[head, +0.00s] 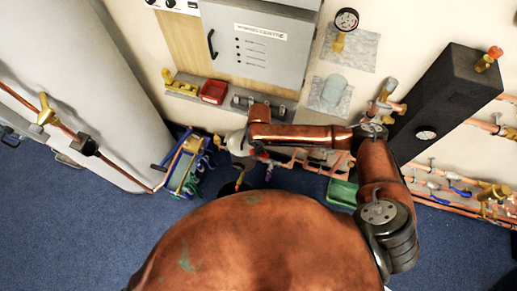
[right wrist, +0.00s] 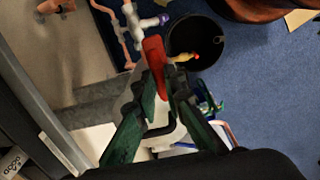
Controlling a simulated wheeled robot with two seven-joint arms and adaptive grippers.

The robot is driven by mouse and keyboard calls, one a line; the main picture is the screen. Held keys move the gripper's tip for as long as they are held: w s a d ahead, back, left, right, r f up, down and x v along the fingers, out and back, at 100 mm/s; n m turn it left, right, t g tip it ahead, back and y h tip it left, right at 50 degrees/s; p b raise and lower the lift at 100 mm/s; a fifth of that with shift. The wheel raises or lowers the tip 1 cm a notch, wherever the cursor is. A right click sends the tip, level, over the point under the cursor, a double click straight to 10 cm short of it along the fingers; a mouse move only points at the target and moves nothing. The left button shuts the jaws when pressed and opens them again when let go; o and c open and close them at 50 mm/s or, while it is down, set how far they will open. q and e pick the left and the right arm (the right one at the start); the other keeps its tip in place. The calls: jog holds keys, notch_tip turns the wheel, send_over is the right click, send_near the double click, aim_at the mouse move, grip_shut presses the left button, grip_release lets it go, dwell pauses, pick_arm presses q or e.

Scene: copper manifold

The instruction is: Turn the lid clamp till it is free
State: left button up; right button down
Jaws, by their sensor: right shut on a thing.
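My right arm reaches leftward across the head view, and my right gripper (head: 257,154) is at its end, low in front of the wall bench. In the right wrist view, the two dark green fingers (right wrist: 166,88) are closed on a red handle-like piece (right wrist: 154,54), which I take to be the lid clamp. The red piece stands out beyond the fingertips and its lower part lies between the fingers. What it is fixed to is not clear. In the head view the clamp is too small and covered to make out. My left gripper is not in view.
A black bucket (right wrist: 186,37) stands on the blue floor beside the red piece. Copper pipes (right wrist: 117,25) run close by. A blue-green rack (head: 186,166), a red tray (head: 213,91) and a green tray (head: 342,192) are near. Open floor (head: 90,230) lies at left.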

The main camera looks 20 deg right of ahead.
jog(key=shift+w+r, duration=0.1)
dwell(0.3)
jog(key=shift+r+n+p, duration=0.15)
jog(key=shift+n+p, duration=0.55)
jog(key=shift+p, duration=0.2)
jog(key=n+p, duration=0.3)
jog(key=shift+d, duration=0.1)
jog(key=n+p, duration=0.2)
jog(key=n, duration=0.1)
jog(key=shift+w+n, duration=0.1)
jog(key=shift+n, duration=0.3)
jog(key=n+p, duration=0.2)
jog(key=n, duration=0.2)
jog(key=shift+n, duration=0.3)
jog(key=n+p, duration=0.1)
jog(key=n, duration=0.4)
jog(key=shift+w, duration=0.15)
jog(key=shift+n, duration=0.4)
jog(key=c, duration=2.3)
grip_release()
jog(key=shift+o, duration=1.4)
